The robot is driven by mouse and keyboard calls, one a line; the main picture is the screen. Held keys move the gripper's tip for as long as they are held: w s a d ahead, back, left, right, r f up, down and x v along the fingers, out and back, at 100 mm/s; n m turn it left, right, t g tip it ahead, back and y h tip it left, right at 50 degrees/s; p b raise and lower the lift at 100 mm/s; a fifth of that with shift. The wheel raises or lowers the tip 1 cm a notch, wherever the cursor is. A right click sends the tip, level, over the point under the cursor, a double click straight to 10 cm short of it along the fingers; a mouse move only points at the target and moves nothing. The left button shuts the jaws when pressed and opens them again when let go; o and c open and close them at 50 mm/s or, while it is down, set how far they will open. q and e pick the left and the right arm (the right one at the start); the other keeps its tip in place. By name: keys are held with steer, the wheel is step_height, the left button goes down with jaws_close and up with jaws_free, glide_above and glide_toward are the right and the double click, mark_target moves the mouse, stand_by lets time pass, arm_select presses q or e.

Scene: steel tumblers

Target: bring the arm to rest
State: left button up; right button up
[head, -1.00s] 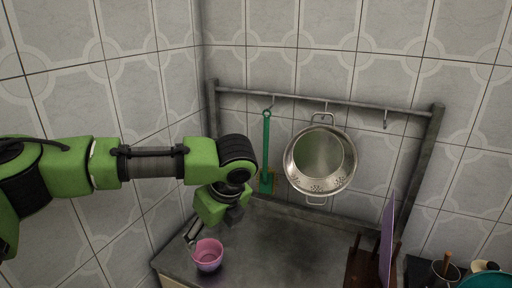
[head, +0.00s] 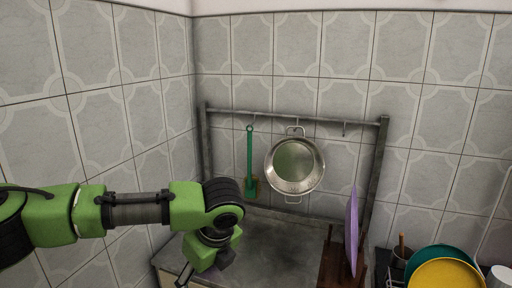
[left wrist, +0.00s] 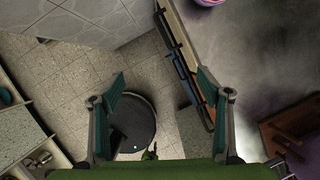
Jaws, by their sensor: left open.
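My left arm reaches in from the left in the head view. Its gripper (head: 186,274) points down near the left front corner of the steel counter, partly cut by the frame's lower edge. In the left wrist view the two teal fingers of the gripper (left wrist: 160,92) are wide apart with nothing between them. Beyond them are the tiled floor and the counter's edge. A pink bowl (left wrist: 209,3) shows only in part at the top edge of that view, clear of the fingers. It does not show in the head view. My right gripper is in neither view.
The steel counter (head: 270,245) is bare in its middle. A rail (head: 290,116) behind it holds a steel colander (head: 295,168) and a green utensil (head: 249,160). A purple board (head: 352,230) stands in a wooden rack (head: 332,262). Yellow (head: 447,274) and teal plates stand at right.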

arm_select(q)
steer(key=s+d+f+n+h, duration=0.35)
steer(key=s+d+f, duration=0.3)
steer(key=d, duration=0.25)
steer(key=s+d+f+n+h, duration=0.3)
steer(key=s+d+f+h, duration=0.25)
steer(key=s+d, duration=0.35)
steer(key=s+a+f+n+y, duration=0.2)
steer(key=s+a+f+n, duration=0.3)
steer(key=a, duration=0.4)
steer(key=s+a+f+n+y, duration=0.2)
steer(key=s+a+f+n, duration=0.1)
steer(key=a+n, duration=0.5)
steer(key=s+a+f+n+y, duration=0.2)
steer(key=s+a+f+n, duration=0.25)
steer(key=a, duration=0.55)
step_height(320, 180, down, 26)
steer(key=s+r, duration=0.1)
steer(key=s+a+f+g, duration=0.2)
steer(key=s+f, duration=1.5)
steer(key=shift+a, duration=0.4)
